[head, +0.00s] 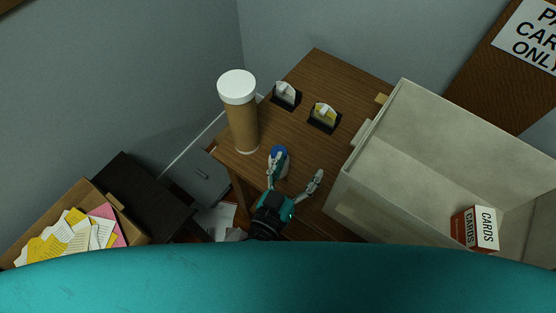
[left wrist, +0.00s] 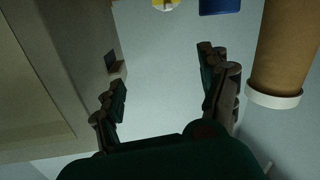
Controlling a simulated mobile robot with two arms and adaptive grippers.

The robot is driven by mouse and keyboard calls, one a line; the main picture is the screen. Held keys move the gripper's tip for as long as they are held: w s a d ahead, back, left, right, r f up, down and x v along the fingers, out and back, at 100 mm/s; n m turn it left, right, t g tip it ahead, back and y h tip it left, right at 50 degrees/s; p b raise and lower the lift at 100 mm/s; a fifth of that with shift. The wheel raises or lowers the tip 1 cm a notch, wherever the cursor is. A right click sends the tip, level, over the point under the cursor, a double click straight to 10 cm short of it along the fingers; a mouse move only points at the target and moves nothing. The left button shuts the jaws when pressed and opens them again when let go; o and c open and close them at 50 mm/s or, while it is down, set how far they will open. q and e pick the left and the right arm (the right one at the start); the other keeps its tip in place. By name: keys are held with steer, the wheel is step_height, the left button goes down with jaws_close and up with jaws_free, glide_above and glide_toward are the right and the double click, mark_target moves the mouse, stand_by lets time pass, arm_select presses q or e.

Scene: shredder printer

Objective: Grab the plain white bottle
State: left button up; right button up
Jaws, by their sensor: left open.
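A small pale bottle with a blue cap (head: 279,150) stands on the wooden table, partly hidden by a finger of my left gripper (head: 297,168). I see no marking on the part of its body that shows. My left gripper is open and empty. Its left finger overlaps the bottle in the head view; I cannot tell whether they touch. In the left wrist view the open fingers (left wrist: 160,75) have nothing between them nearby, and a blue piece (left wrist: 219,6), perhaps the cap, is cut off at the top edge. My right gripper is not in view.
A tall brown tube with a white lid (head: 243,122) stands left of the bottle. Two card holders (head: 285,95) (head: 324,117) stand behind it on the table (head: 318,70). A large grey open box (head: 400,200) holding a red card box (head: 475,228) is at right.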

arm_select(q)
steer(key=n+t+y, duration=0.1)
steer(key=n+y, duration=0.1)
steer(key=n+g+y, duration=0.3)
steer(key=y, duration=0.4)
glide_toward(278, 150)
step_height(278, 150, down, 4)
steer(key=s, duration=0.3)
steer(key=x, duration=1.6)
steer(key=shift+w+d+r, duration=0.15)
steer(key=shift+w, duration=0.3)
jaws_close()
